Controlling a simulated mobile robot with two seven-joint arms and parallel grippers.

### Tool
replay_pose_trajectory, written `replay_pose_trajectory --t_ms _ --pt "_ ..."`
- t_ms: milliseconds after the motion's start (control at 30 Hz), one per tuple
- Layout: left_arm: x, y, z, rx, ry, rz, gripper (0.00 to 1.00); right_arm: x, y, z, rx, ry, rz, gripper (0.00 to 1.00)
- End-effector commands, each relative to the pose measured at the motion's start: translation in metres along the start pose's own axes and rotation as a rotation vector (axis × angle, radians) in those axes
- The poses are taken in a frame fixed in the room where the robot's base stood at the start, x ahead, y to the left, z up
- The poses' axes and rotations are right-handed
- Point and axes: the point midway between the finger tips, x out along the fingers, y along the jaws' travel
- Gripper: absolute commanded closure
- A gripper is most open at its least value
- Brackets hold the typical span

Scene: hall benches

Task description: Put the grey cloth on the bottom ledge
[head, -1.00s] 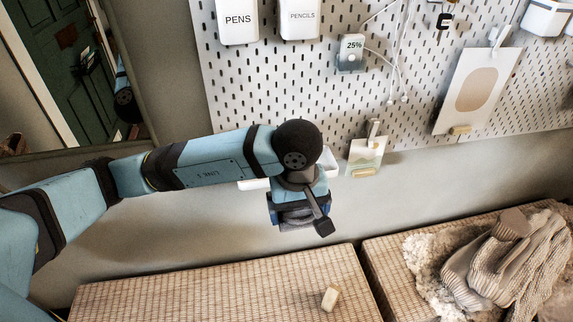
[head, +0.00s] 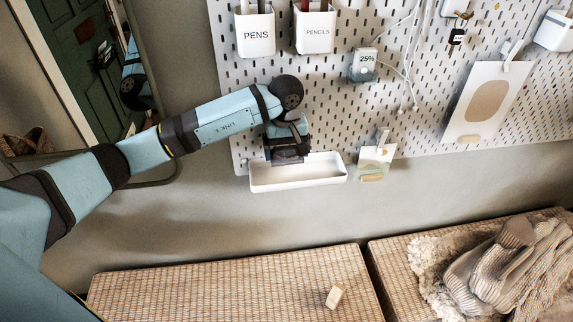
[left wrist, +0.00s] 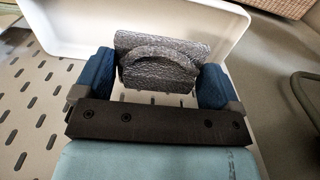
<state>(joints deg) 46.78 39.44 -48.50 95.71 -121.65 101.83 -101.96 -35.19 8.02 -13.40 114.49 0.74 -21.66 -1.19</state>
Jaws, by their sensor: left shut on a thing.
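My left gripper (head: 287,154) is shut on the grey cloth (left wrist: 160,65). In the left wrist view the cloth is a folded, speckled grey piece between the two blue fingers. The bottom ledge (head: 300,181) is a white, shallow tray at the lower left of the pegboard. In the head view the gripper is at the ledge's left half, just above its front rim. The ledge also shows behind the cloth in the left wrist view (left wrist: 75,33). Whether the cloth touches the ledge I cannot tell. My right gripper is out of view.
White PENS (head: 255,36) and PENCILS (head: 314,33) cups hang above on the pegboard (head: 335,100). A clipped card (head: 374,162) hangs just right of the ledge. Below are woven benches (head: 230,285) with a small wooden block (head: 335,297) and knitted gloves (head: 505,265).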

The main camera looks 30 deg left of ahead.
Motion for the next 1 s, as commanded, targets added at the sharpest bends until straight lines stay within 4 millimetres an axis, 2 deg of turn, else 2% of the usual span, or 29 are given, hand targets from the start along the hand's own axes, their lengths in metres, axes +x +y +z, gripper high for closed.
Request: replay_pose_trajectory --t_ms 33,267,467,767,800,833,1000 --pt "0.011 0.0 0.005 0.004 -0.008 -0.006 0.3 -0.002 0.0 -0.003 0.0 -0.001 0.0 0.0" --pt "0.031 0.0 0.005 0.004 -0.006 -0.005 0.3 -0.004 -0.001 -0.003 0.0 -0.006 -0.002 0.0" --pt "0.059 0.0 0.005 0.003 -0.007 -0.004 0.3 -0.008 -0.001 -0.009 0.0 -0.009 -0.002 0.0" --pt "0.066 0.0 0.001 0.005 -0.003 -0.003 0.3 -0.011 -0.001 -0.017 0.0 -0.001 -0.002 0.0" --pt "0.066 0.0 0.001 0.005 -0.003 -0.003 0.04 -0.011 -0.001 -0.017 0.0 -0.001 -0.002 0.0" --pt "0.066 0.0 0.001 0.005 -0.003 -0.003 0.0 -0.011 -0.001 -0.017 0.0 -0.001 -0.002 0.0" --pt "0.066 0.0 0.001 0.005 -0.003 -0.003 0.0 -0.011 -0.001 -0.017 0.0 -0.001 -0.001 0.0"
